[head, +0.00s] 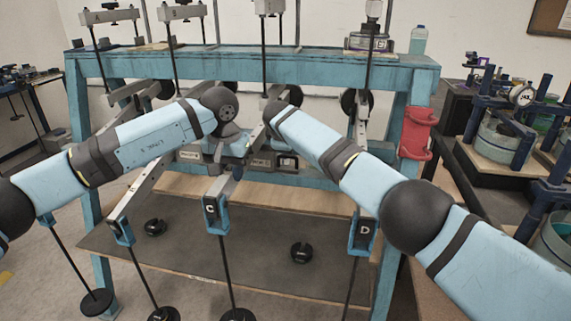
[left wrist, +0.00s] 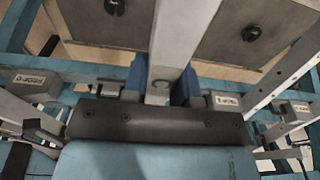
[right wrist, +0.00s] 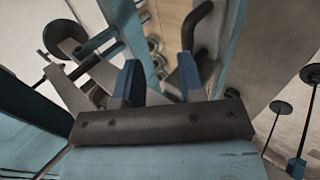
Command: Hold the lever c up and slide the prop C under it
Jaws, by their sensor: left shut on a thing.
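Lever c (head: 222,187) is the middle grey bar, with a blue end cap marked C (head: 211,207) and a rod hanging from it. My left gripper (head: 225,163) is shut on this bar behind the cap. In the left wrist view the bar (left wrist: 183,28) runs between the two blue fingers (left wrist: 163,85). My right gripper (right wrist: 158,85) shows in the right wrist view with its blue fingers apart and nothing clearly between them. In the head view it is hidden behind its arm. I cannot pick out prop C with certainty.
Lever D's cap (head: 364,231) stands to the right. Another lever (head: 138,194) lies left. Small labelled blocks (head: 262,160) sit along the rear blue beam. A dark bent handle (right wrist: 200,25) is near my right fingers. Black slotted weights (head: 301,252) rest on the lower board.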

